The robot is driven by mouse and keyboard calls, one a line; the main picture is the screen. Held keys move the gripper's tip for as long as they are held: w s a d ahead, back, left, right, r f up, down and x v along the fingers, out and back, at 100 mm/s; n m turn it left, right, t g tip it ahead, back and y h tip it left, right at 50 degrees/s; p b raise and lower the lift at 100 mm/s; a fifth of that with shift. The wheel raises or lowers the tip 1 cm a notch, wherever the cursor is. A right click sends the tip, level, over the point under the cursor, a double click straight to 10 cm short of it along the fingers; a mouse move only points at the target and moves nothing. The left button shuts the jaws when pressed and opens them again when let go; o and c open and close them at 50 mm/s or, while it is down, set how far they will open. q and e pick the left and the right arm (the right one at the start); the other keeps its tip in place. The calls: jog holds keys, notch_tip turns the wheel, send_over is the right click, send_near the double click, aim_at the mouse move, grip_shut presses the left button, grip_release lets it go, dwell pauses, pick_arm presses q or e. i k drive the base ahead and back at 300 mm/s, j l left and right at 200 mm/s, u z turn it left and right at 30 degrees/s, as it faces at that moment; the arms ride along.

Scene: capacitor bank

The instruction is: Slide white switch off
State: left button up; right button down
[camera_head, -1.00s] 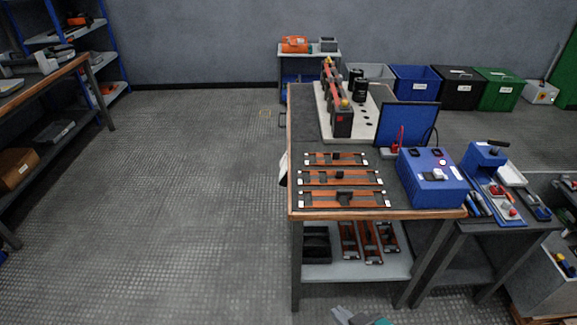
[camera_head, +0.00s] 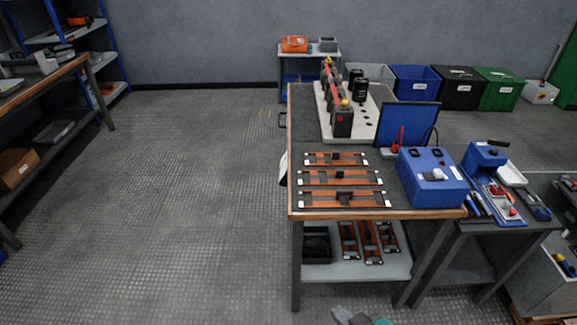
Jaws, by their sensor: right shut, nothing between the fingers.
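The white switch (camera_head: 438,174) sits on the sloped top face of the blue box (camera_head: 436,194) at the right front of the workbench. The switch is small here, and its exact slide position is hard to read. No indicator glows on the box. My right gripper (camera_head: 351,317) shows at the bottom edge, in front of and below the bench and well apart from the box. It is shut and empty, and partly cut off by the frame. My left gripper is not in view.
The workbench (camera_head: 300,128) holds several orange-brown bars at its front, a grey plate with a red-and-black bank, and a blue panel (camera_head: 407,123) behind the box. A side table (camera_head: 478,233) with tools stands to the right. The floor on the left is clear.

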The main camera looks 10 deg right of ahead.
aim_at(438, 172)
jog(key=z, duration=1.4)
jog(key=i+l+u, duration=0.1)
jog(key=u, duration=0.6)
jog(key=i+l+u, duration=0.2)
jog(key=l+u, duration=0.15)
jog(key=l, duration=0.2)
jog(key=i+l+u, duration=0.2)
jog(key=l, duration=0.15)
jog(key=i+l, duration=0.1)
jog(key=l, duration=0.4)
jog(key=i+l+u, duration=0.1)
jog(key=l, duration=0.4)
jog(key=i+l, duration=0.15)
jog(key=l, duration=0.35)
